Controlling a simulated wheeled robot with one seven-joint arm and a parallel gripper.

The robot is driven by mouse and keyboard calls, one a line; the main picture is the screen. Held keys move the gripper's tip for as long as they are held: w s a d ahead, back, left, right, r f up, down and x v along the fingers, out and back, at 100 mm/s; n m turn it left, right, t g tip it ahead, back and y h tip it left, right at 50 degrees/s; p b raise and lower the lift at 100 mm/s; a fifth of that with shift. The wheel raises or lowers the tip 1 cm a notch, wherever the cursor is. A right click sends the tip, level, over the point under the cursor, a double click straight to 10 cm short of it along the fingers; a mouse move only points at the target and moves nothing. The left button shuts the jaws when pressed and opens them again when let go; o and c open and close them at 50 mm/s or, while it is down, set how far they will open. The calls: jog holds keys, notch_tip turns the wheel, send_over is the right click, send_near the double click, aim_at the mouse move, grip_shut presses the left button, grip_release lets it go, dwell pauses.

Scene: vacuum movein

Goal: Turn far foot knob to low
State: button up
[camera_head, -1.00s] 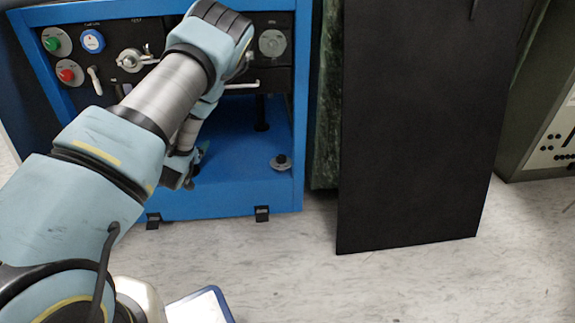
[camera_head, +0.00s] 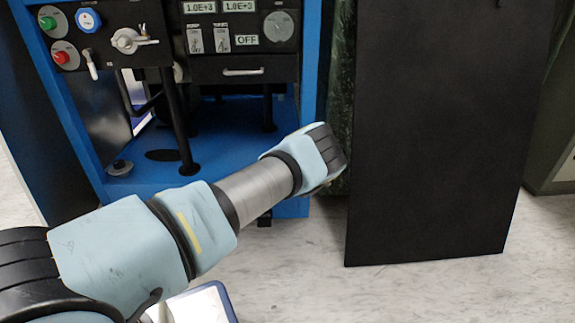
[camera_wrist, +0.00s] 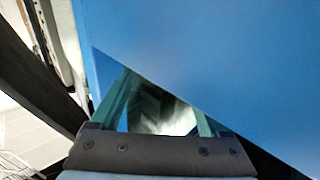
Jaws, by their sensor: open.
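The machine has a blue frame (camera_head: 313,75) with a low blue deck. One small dark foot knob on a grey disc (camera_head: 120,168) shows at the deck's front left corner. The deck's front right corner is hidden behind my arm, so any knob there cannot be seen. I cannot tell which knob is the far one. My gripper (camera_wrist: 163,105) shows only in the wrist view, with its two teal fingers spread and no knob between them. A large blue surface (camera_wrist: 210,65) fills much of that view ahead of the fingers.
Dark posts (camera_head: 180,130) stand on the deck. Above are a control panel with a valve handle (camera_head: 128,41), displays and a drawer handle (camera_head: 243,72). A tall black panel (camera_head: 440,130) stands to the right. Pale floor (camera_head: 300,275) lies open in front.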

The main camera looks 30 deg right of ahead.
jog(key=shift+b+x, duration=0.6)
jog(key=shift+x, duration=1.15)
grip_shut()
